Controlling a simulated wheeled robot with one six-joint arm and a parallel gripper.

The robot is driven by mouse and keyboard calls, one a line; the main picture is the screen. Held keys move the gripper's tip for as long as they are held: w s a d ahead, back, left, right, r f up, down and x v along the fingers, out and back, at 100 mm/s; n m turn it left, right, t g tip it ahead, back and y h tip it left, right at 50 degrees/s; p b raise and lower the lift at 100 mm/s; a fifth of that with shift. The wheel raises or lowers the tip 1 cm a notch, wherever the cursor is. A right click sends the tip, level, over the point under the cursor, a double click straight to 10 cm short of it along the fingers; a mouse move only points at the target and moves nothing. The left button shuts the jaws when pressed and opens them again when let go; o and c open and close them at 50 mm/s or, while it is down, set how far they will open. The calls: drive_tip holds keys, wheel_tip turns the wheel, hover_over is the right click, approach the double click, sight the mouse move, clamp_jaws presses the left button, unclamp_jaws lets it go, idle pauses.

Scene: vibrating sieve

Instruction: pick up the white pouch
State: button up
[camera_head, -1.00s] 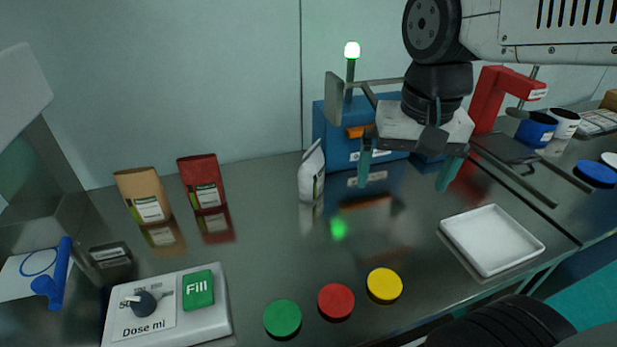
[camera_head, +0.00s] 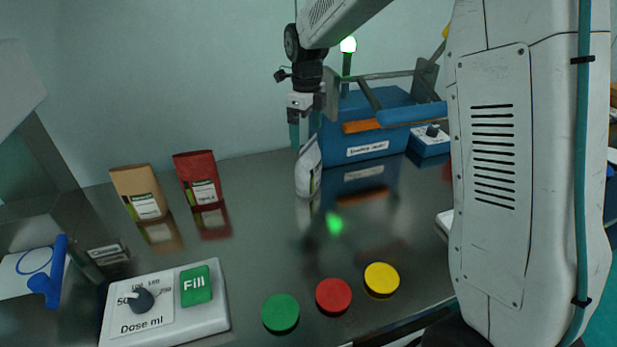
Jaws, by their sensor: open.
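The white pouch (camera_head: 308,170) stands upright on the steel table, left of the blue sieve machine, with a green and printed label on its side. My gripper (camera_head: 299,140) points down directly over the pouch, its teal fingers reaching to about the pouch's top. The gripper is seen nearly edge-on, so the fingers overlap and the gap between them is hard to see. I cannot tell whether the fingers touch the pouch.
The blue machine (camera_head: 368,153) with a grey frame stands close right of the pouch. Brown (camera_head: 138,192) and red (camera_head: 197,178) pouches stand to the left. A dosing panel (camera_head: 165,304) and green, red and yellow discs lie in front. My arm hides the right side.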

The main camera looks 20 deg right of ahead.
sight(309, 141)
drive_tip(key=f, duration=0.6)
drive_tip(key=shift+s+d+f, duration=0.1)
drive_tip(key=shift+d+f, duration=0.1)
drive_tip(key=shift+f, duration=0.15)
drive_tip(key=c, duration=1.2)
drive_tip(key=shift+r, duration=0.1)
drive_tip(key=shift+c, duration=0.2)
